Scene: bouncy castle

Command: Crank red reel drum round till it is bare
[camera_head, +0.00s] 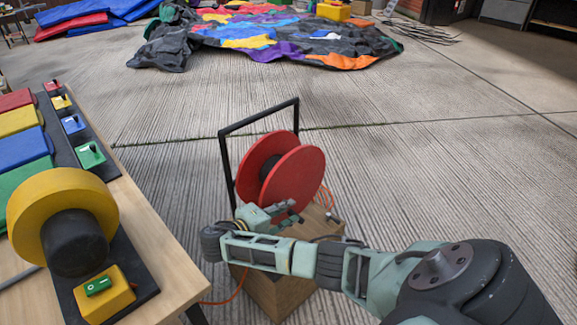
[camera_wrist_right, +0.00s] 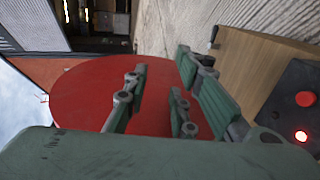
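The red reel drum (camera_head: 298,178) has two round flanges with a dark core between them. It stands in a black frame (camera_head: 226,165) on a wooden box (camera_head: 275,290). Orange cord (camera_head: 325,198) shows beside the drum; I cannot tell how much is wound on it. A small dark knob (camera_head: 333,216) sticks out at the drum's lower right. My right gripper (camera_head: 292,211) is at the near flange's lower edge. In the right wrist view its fingers (camera_wrist_right: 163,70) are apart with nothing seen between them, the red flange (camera_wrist_right: 85,95) behind. My left gripper is out of view.
A wooden table (camera_head: 150,230) at left holds a yellow wheel-shaped piece (camera_head: 35,205), coloured blocks and switch boxes. Orange cord runs on the floor by its leg. A crumpled multicoloured sheet (camera_head: 270,40) lies at the back. The concrete right of the reel is clear.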

